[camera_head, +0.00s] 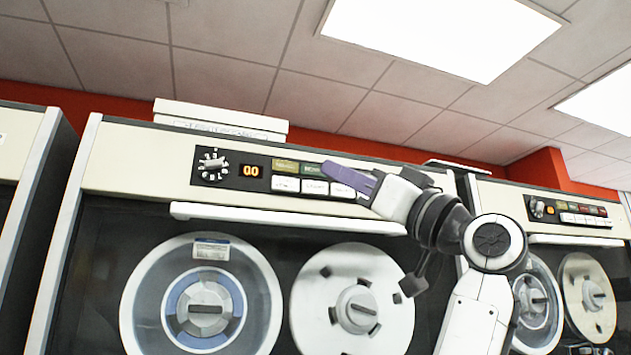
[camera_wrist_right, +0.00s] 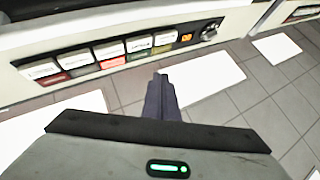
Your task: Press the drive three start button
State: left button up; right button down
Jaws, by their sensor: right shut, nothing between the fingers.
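A tape drive's control panel (camera_head: 232,180) is in the middle of the head view, with a dial (camera_head: 212,165), an orange display (camera_head: 251,171), coloured buttons and a lower row of white buttons (camera_head: 315,187). Their lettering is too small to read, so I cannot tell which is start. My right gripper (camera_head: 332,168) is shut and empty, its purple fingers covering the right part of the button rows. In the right wrist view the fingers (camera_wrist_right: 160,82) point toward the panel, near its green button (camera_wrist_right: 138,56) and olive button (camera_wrist_right: 162,50). Contact cannot be made out. My left gripper is out of view.
Two tape reels, left (camera_head: 262,300) and right (camera_head: 310,300), sit below the panel. A white handle bar (camera_head: 285,217) runs between panel and reels. Another drive with a similar panel (camera_head: 568,211) stands at right. White boxes (camera_head: 220,118) lie on top of the middle drive.

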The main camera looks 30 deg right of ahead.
aim_at(325, 188)
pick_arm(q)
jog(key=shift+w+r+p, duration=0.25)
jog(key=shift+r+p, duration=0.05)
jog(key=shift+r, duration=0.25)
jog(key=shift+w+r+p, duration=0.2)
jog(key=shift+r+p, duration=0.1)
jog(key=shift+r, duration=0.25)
pick_arm(e)
jog(key=w, duration=0.2)
jog(key=w+d, duration=0.1)
jog(key=w, duration=0.1)
jog(key=shift+w, duration=0.35)
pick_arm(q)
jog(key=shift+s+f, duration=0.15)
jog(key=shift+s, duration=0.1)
pick_arm(e)
jog(key=shift+w+d, duration=0.1)
dwell(0.4)
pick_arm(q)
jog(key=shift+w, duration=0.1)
pick_arm(e)
jog(key=shift+w, duration=0.35)
